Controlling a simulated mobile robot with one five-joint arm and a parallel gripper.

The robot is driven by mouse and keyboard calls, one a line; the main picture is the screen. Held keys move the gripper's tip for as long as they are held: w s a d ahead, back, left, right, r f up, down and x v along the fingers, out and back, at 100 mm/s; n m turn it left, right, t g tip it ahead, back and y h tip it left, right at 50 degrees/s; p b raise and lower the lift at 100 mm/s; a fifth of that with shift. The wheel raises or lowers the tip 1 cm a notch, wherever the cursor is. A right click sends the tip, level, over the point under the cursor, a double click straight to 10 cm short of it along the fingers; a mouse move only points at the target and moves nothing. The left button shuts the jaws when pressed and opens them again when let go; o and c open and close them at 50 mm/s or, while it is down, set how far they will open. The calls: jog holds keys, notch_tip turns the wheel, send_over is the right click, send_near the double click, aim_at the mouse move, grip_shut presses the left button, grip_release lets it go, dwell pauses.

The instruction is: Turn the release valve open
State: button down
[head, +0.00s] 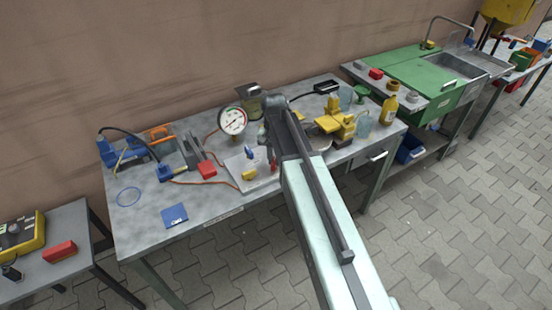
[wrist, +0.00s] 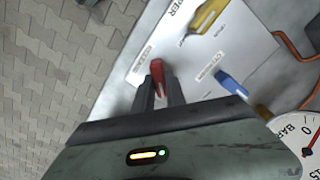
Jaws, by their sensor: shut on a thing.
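A white panel (head: 262,184) on the grey bench carries a yellow handle (head: 249,174), a blue handle (head: 250,152) and a red handle (head: 274,166). In the wrist view the red handle (wrist: 158,72) stands between the fingertips of my gripper (wrist: 159,88), which is shut on it. The yellow handle (wrist: 208,16) and the blue handle (wrist: 231,84) are apart from the fingers. Labels lie beside the handles; the one by the red handle is too small to read surely, so I cannot tell which is the release valve. My arm hides part of the panel in the head view.
A round pressure gauge (head: 232,121) stands behind the panel. A red block (head: 207,169), a blue plate (head: 174,215) and hoses lie to the left. Yellow parts (head: 336,124) and a yellow bottle (head: 389,109) stand to the right. The bench's front left is mostly clear.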

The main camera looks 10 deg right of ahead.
aim_at(274, 160)
jog(key=n, duration=0.4)
jog(key=shift+w+a, duration=0.15)
jog(key=shift+n, duration=2.1)
jog(key=c, duration=1.4)
grip_release()
jog(key=shift+o, duration=0.2)
notch_tip(274, 160, up, 8)
jog(key=p, duration=0.8)
jog(key=shift+f, duration=0.1)
